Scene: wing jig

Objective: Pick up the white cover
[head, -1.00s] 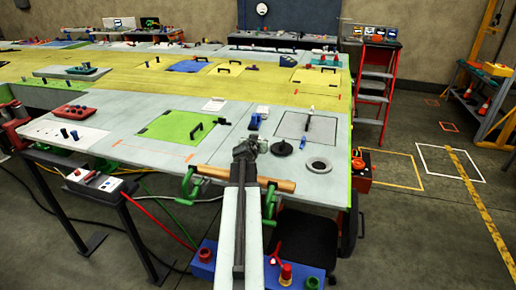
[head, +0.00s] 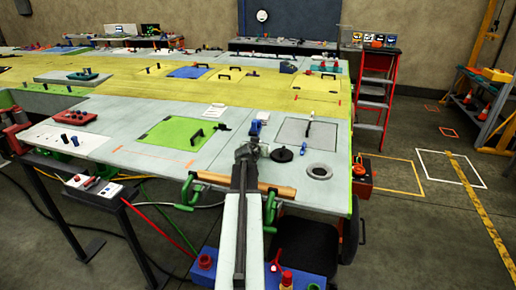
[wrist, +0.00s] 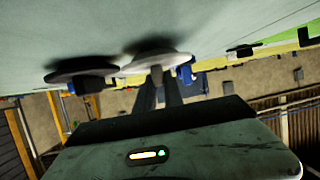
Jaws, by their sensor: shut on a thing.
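The white cover (wrist: 144,65) is a pale disc with a knob. In the wrist view, which is upside down, my gripper (wrist: 157,82) is shut on this knob. A shadow lies on the table beside the disc; I cannot tell how far it is off the surface. In the head view my gripper (head: 250,150) is over the near table edge, and the cover is mostly hidden behind it. A black disc with a knob (wrist: 82,75) lies beside the cover, and it also shows in the head view (head: 281,155) just right of my gripper.
A grey ring around a dark opening (head: 319,171) is to the right on the pale tabletop (head: 230,165). A grey square panel (head: 310,130) and a green panel (head: 178,132) with handles lie behind. A wooden bar (head: 275,190) and green clamps (head: 187,192) line the front edge.

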